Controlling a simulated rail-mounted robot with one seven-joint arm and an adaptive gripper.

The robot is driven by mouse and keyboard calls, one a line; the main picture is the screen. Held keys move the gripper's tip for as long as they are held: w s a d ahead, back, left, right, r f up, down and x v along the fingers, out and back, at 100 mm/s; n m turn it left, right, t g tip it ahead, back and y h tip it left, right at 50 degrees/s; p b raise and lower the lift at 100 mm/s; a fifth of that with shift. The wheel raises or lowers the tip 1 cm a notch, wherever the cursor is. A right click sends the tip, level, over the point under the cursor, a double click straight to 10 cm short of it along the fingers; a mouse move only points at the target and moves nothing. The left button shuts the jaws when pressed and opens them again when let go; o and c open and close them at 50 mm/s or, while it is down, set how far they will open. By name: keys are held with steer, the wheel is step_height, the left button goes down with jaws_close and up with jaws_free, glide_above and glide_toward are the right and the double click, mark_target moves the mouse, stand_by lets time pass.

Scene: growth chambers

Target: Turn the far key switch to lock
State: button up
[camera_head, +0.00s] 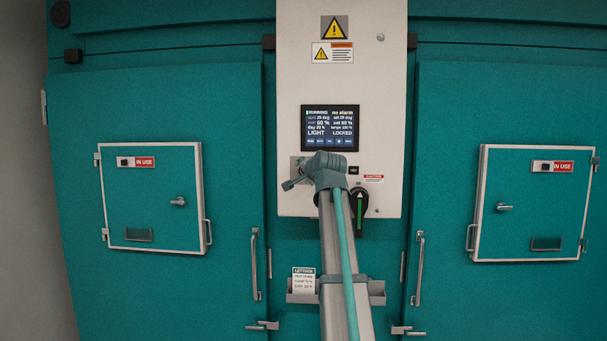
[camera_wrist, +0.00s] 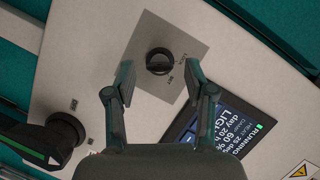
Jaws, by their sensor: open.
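The key switch (camera_wrist: 158,62) is a round black knob on a square grey plate (camera_wrist: 146,38) in the wrist view, with small lettering beside it that I cannot read surely. My gripper (camera_wrist: 160,84) is open, with one finger on each side below the knob, and nothing is between the fingers. Whether either finger touches the knob I cannot tell. In the head view my gripper (camera_head: 292,183) points at the white control panel (camera_head: 299,70) just below the screen; my arm hides the knob there, and only a bit of its plate shows.
The screen (camera_head: 330,128) reads RUNNING, no alarm, LIGHT and LOCKED. A black rotary handle with a green stripe (camera_head: 360,208) sits close to the right of my wrist.

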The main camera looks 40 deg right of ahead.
steer(key=v, duration=0.9)
steer(key=shift+s, duration=0.1)
